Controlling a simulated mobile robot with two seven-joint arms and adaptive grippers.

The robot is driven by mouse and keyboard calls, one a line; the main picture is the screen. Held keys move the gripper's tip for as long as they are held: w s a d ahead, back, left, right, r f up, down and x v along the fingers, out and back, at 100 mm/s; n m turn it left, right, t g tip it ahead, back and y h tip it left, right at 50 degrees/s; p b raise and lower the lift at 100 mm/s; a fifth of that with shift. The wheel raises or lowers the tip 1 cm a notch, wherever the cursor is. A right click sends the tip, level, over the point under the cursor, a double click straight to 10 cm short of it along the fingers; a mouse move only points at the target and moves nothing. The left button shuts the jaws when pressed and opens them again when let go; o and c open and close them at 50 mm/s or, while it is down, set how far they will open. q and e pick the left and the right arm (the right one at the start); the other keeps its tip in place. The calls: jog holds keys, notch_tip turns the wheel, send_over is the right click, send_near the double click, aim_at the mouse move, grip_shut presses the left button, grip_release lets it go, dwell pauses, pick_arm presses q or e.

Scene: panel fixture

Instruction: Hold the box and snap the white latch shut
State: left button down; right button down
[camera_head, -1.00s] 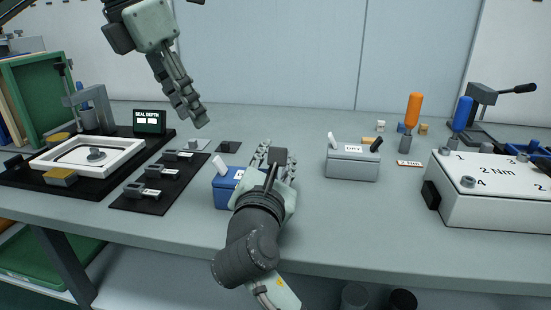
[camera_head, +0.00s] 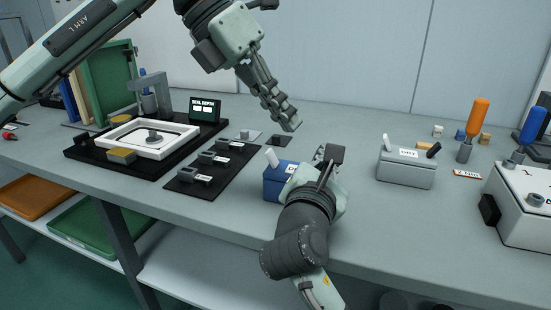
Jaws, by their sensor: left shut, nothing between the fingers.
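A small blue box (camera_head: 275,187) stands on the bench with a white label on its top. A white latch lever (camera_head: 271,158) sticks up, tilted, from its left end. My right gripper (camera_head: 328,158) is at the box's right end and hides that part; whether its fingers touch or grip the box cannot be told. My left gripper (camera_head: 290,124) is shut and empty, in the air above and slightly right of the white latch. A grey box (camera_head: 405,172) to the right also has a white lever (camera_head: 387,142) and a black lever (camera_head: 433,150), both raised.
A black mat (camera_head: 212,170) with several small latch-like parts lies left of the blue box. A white frame fixture (camera_head: 148,139) and a green display (camera_head: 205,109) stand farther left. An orange-handled driver (camera_head: 479,118) and a white torque block (camera_head: 522,208) are at right.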

pick_arm(q)
jog(key=s+d+r+n+g+h, duration=0.4)
jog(key=s+r+n+g+h, duration=0.3)
jog(key=s+n+h, duration=0.5)
jog(key=w+a+f+m+t, duration=0.2)
jog(key=w+a+m+t, duration=0.2)
jog(key=m+t, duration=0.55)
jog(key=w+a+f+m+t+y, duration=0.1)
jog(key=w+a+f+m+t, duration=0.2)
jog(key=m+t, duration=0.7)
jog(key=w+a+f+m+t, duration=0.1)
jog(key=w+a+m+t, duration=0.35)
jog(key=m, duration=0.95)
jog(key=s+a+f+n+y, duration=0.1)
jog(key=f+n+y, duration=0.2)
jog(key=f+n, duration=0.3)
jog(key=s+a+f+n+g+y, duration=0.1)
jog(key=s+a+f+n+y, duration=0.1)
jog(key=f+n+y, duration=0.2)
notch_tip(320, 180, down, 3)
jog(key=n, duration=0.3)
jog(key=shift+w, duration=0.1)
